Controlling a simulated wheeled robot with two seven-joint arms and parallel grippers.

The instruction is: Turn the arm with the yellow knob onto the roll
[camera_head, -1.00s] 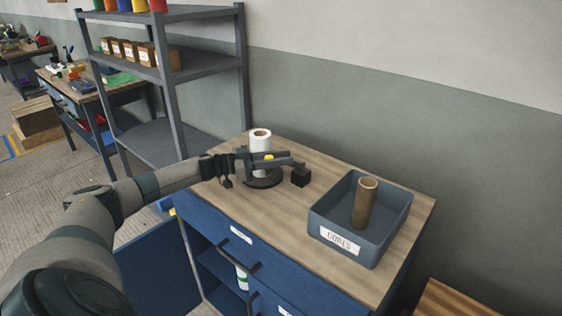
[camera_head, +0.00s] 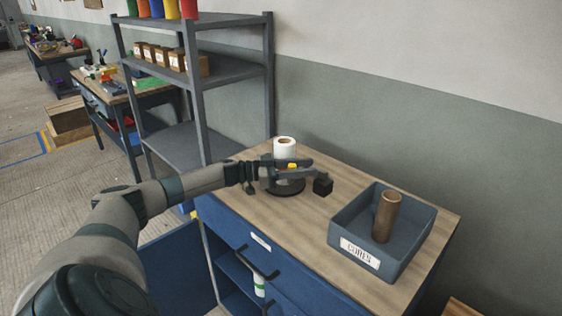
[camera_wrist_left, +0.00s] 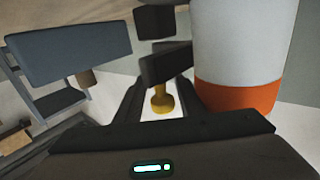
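The white roll (camera_head: 285,149) stands upright on a round dark base (camera_head: 287,188) on the bench. The arm (camera_wrist_left: 165,66) is a dark bar beside the roll, with a black block (camera_head: 323,186) at its end side. Its yellow knob (camera_head: 292,166) also shows in the left wrist view (camera_wrist_left: 162,100). My left gripper (camera_head: 275,172) is at the holder; in the wrist view its fingers are apart, one on each side of the knob, with gaps visible. The roll, with an orange band, is close to the right finger there. My right gripper is out of view.
A grey-blue bin labelled CORES (camera_head: 340,241) stands at the right of the bench top (camera_head: 300,228), with a brown core (camera_head: 386,216) in it. A grey shelf (camera_head: 233,72) stands behind to the left. A blue cabinet door (camera_head: 180,270) hangs open below.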

